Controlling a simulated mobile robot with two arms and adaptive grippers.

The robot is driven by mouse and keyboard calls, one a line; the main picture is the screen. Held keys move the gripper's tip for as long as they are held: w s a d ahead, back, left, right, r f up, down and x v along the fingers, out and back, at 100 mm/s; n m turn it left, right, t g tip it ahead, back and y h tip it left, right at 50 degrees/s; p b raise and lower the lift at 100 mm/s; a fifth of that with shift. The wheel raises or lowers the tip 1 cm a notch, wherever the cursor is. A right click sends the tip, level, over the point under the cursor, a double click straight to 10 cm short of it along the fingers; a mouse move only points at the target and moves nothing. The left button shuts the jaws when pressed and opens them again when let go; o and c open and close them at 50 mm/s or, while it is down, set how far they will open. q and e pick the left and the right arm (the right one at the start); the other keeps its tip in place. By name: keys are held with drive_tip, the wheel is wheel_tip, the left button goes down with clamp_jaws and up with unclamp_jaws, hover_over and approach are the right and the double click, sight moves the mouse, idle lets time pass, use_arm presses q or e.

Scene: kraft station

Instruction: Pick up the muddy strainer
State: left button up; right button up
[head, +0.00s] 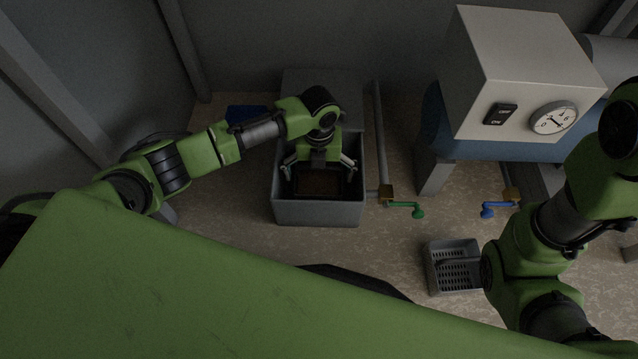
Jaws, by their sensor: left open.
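A dark brown, mud-coloured rectangular strainer (319,183) sits inside an open grey tank (318,212) in the middle of the head view. Its far part is hidden by my left gripper. My left gripper (320,172) points down into the tank from above, with its fingers spread wide over the strainer's left and right sides. It is open and holds nothing. Whether the fingertips touch the strainer cannot be told. My right arm shows at the right, but its gripper does not show.
A grey slotted basket (438,284) stands on the floor beside my right arm. A green-handled valve (405,206) and a blue-handled valve (497,207) are right of the tank. A grey box with a dial (520,75) stands at the back right. A blue object (246,113) lies behind my left arm.

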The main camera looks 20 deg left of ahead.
use_arm(q)
drive_tip(key=c, duration=1.3)
